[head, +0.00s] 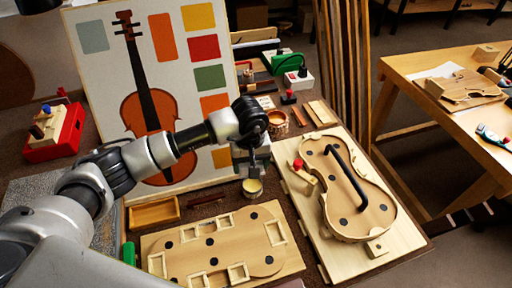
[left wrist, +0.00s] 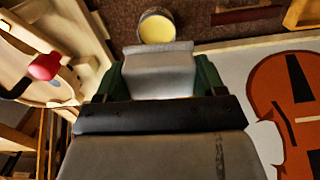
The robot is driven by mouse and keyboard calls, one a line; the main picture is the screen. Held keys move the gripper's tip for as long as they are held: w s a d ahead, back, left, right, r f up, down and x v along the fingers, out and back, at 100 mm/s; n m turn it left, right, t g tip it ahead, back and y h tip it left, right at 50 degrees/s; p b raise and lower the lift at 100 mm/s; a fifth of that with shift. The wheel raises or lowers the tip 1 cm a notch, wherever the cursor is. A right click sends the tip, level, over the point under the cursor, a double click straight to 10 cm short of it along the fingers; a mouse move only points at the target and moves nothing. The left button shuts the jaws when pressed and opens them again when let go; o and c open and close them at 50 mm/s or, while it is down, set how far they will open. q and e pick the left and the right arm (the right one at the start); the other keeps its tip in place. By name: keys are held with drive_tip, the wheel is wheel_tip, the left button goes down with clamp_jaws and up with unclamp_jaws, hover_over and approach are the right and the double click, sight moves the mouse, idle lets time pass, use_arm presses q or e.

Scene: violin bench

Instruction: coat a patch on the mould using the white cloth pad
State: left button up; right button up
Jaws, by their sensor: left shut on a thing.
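My left gripper (head: 252,168) is over the bench, just above and behind a small pot (head: 252,188) with pale yellow contents. In the left wrist view my left gripper (left wrist: 155,85) is shut on the white cloth pad (left wrist: 158,68), which looks pale grey between green-sided fingers. The pot (left wrist: 156,27) shows just beyond the pad there; whether they touch I cannot tell. The mould (head: 190,246), a flat wooden form with rectangular notches and black dots, lies at the front of the bench. My right gripper is not in view.
A violin-shaped wooden body (head: 365,208) with a black bar lies on a board to the right. A wooden tray (head: 153,213) sits behind the mould. A tall panel with a violin picture (head: 105,70) stands at the back left. A red box (head: 68,140) is at far left.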

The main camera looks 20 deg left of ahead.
use_arm(q)
drive_tip(key=shift+w+d+n, duration=0.15)
drive_tip(key=shift+d+n, duration=0.05)
drive_tip(key=shift+n, duration=0.2)
drive_tip(key=shift+f, duration=0.3)
drive_tip(key=b, duration=0.2)
hover_over(252, 186)
drive_tip(key=shift+w+f, duration=0.1)
drive_tip(key=shift+f, duration=2.7)
drive_tip(key=shift+f+b, duration=0.2)
drive_tip(key=shift+b, duration=0.1)
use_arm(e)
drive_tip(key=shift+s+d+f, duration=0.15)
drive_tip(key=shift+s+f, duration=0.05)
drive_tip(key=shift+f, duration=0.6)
use_arm(q)
drive_tip(key=shift+f, duration=0.2)
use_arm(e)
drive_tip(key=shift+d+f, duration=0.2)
use_arm(q)
drive_tip(key=shift+f+b, duration=0.25)
drive_tip(key=shift+b, duration=0.2)
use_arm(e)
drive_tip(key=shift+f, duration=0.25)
use_arm(q)
drive_tip(key=shift+f, duration=0.1)
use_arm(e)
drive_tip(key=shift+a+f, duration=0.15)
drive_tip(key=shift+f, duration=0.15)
